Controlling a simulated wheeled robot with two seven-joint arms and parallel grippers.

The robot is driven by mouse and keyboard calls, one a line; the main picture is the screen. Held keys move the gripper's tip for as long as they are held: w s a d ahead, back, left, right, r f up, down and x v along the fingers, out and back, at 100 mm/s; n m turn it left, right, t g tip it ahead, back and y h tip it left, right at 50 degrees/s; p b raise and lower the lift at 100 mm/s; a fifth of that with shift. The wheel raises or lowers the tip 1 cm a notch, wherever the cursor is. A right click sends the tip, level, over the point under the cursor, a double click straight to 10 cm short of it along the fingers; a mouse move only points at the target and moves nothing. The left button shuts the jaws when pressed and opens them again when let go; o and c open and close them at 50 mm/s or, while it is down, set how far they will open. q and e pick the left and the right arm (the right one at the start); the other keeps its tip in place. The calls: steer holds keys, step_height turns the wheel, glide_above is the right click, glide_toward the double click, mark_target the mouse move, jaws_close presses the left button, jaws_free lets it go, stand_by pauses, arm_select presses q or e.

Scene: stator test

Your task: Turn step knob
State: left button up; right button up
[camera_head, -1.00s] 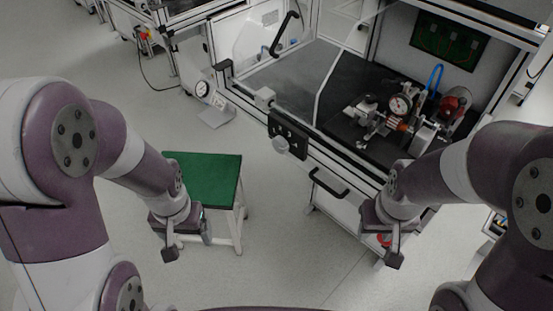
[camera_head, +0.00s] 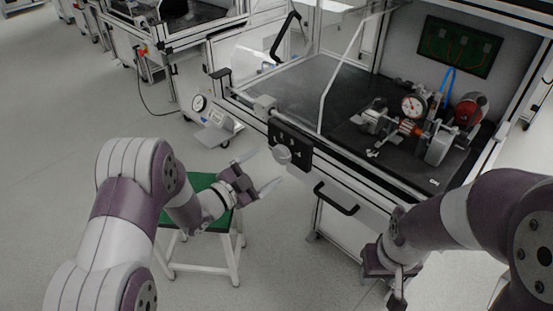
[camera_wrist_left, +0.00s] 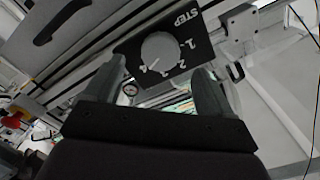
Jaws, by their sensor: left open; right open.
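The step knob (camera_head: 282,155) is a round grey knob on a black panel (camera_head: 291,138) at the front of the workbench. In the left wrist view the knob (camera_wrist_left: 160,50) shows ahead of the fingers, with "STEP" and numbers printed around it on the panel (camera_wrist_left: 205,48). My left gripper (camera_head: 258,172) is open and empty, a little left of the knob and apart from it. Its two fingers (camera_wrist_left: 158,92) show below the knob in the left wrist view. My right gripper (camera_head: 390,285) is low at the right, below the bench front; its fingers are partly cut off.
A green-topped stool (camera_head: 200,182) stands under my left arm. A black handle (camera_head: 337,199) is on the bench front below the panel. A device with a gauge (camera_head: 413,106) and a red part (camera_head: 468,108) sits on the bench. A small gauge stand (camera_head: 207,118) is left.

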mark_target(279, 157)
arm_select(q)
steer(key=x, duration=0.5)
steer(key=shift+w, duration=0.1)
steer(key=c, duration=1.1)
steer(key=shift+o, duration=0.2)
